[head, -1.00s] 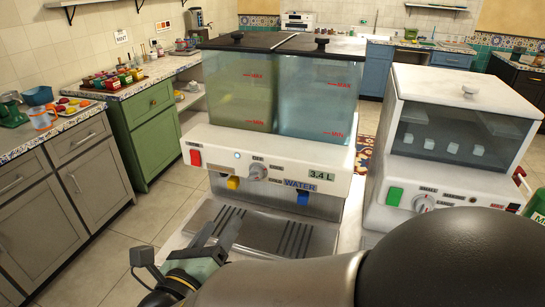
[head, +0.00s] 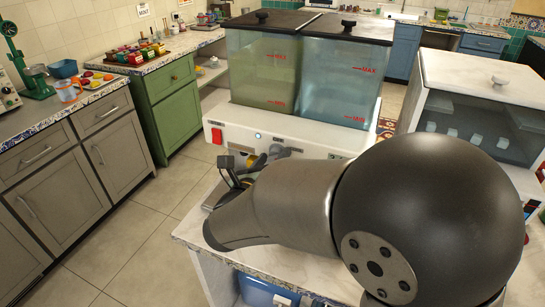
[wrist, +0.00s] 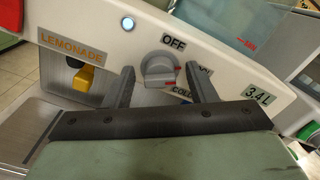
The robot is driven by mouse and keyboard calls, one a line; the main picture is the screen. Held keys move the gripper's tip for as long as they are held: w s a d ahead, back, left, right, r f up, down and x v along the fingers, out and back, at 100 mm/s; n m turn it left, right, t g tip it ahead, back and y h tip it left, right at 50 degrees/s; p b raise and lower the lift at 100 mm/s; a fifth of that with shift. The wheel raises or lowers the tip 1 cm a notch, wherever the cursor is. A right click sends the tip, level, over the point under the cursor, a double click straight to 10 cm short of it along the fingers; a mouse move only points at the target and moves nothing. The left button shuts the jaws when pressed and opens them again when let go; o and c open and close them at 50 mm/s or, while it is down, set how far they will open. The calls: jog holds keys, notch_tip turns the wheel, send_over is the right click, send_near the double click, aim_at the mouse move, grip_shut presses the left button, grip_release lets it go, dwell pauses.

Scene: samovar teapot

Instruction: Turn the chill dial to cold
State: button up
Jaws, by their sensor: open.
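The chill dial (wrist: 157,70) is a round grey knob on the white front panel of the drink dispenser (head: 222,111). The word OFF is printed above it and COLD is partly visible below right. A small red mark shows at the knob's lower right; I cannot tell its exact setting. My gripper (wrist: 160,76) is open, with one dark finger on each side of the knob in the wrist view. Gaps show between fingers and knob; I cannot tell how deep they reach. In the head view my gripper (head: 240,172) is at the panel, partly hidden by my arm.
A yellow lemonade tap (wrist: 83,79) is left of the dial, and a 3.4 L display (wrist: 258,96) is right. A red switch (head: 217,136) sits at the panel's left. A white ice machine (head: 470,85) stands to the right.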

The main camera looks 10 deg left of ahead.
jog(key=c, duration=1)
jog(key=shift+o, duration=0.2)
jog(key=shift+f+m+b, duration=0.15)
jog(key=shift+m+b, duration=0.15)
jog(key=shift+b, duration=0.2)
jog(key=m+b, duration=1.1)
jog(key=b, duration=0.5)
jog(key=shift+d, duration=0.15)
jog(key=shift+m, duration=0.3)
